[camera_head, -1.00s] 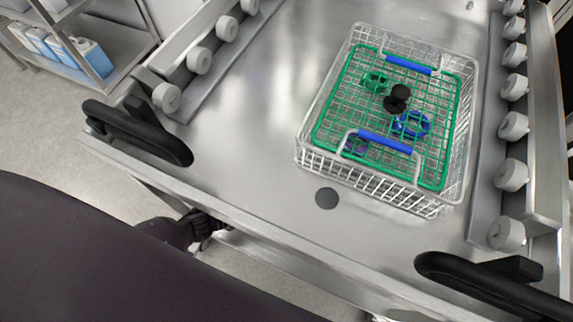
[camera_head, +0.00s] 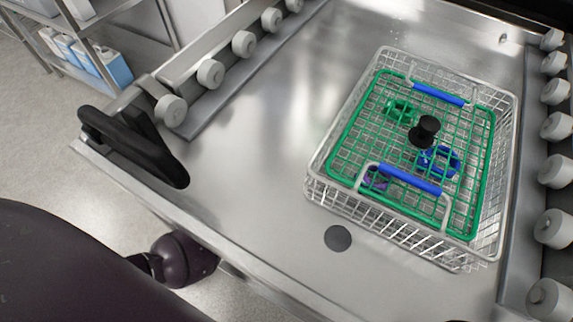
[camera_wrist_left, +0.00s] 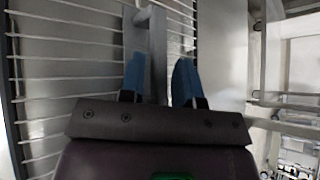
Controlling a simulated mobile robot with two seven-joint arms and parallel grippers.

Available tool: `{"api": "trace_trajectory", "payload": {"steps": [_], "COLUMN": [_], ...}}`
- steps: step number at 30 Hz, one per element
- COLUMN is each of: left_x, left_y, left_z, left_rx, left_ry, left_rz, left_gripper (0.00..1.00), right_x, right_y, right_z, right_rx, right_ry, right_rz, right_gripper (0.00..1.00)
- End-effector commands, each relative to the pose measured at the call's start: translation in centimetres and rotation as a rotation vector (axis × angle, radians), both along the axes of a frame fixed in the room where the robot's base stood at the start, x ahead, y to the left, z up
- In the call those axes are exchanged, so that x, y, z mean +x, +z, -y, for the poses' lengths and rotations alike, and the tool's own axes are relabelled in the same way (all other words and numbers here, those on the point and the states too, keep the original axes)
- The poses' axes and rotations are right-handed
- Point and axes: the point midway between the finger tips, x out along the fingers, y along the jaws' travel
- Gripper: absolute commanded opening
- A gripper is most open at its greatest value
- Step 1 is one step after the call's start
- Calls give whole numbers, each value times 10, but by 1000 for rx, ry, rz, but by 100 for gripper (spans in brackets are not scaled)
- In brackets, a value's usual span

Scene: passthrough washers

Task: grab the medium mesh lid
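The mesh lid (camera_head: 358,137) has a green frame, a wire grid and a black knob (camera_head: 424,131) at its middle. It lies on a white wire basket (camera_head: 436,256) on the steel table, at the right of the head view. Blue and green items show through the mesh. My left gripper (camera_wrist_left: 160,80) shows in the left wrist view with its two blue fingertips apart. A grey bar passes behind the gap; I cannot tell whether it touches them. The lid is not visible there. No gripper shows in the head view, and my right gripper is out of sight.
The basket has two blue handles (camera_head: 410,181). Grey rollers (camera_head: 243,44) line both sides of the steel table (camera_head: 250,150). A black handle (camera_head: 135,145) stands at its left front corner. The table left of the basket is clear. A shelf with bottles (camera_head: 103,66) is at upper left.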

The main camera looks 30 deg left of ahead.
Motion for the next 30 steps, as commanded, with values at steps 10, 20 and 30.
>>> {"api": "trace_trajectory", "payload": {"steps": [10,20,30], "left_x": [8,8,8], "left_y": [-4,-4,-1], "left_z": [5,4,4], "left_rx": [0,1,2], "left_ry": [1,1,0], "left_rz": [1,1,1], "left_gripper": [31,0,0], "right_x": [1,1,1], "right_y": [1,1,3], "right_z": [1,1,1], "right_rx": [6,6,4], "right_ry": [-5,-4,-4], "right_rz": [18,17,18], "right_gripper": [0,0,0]}}
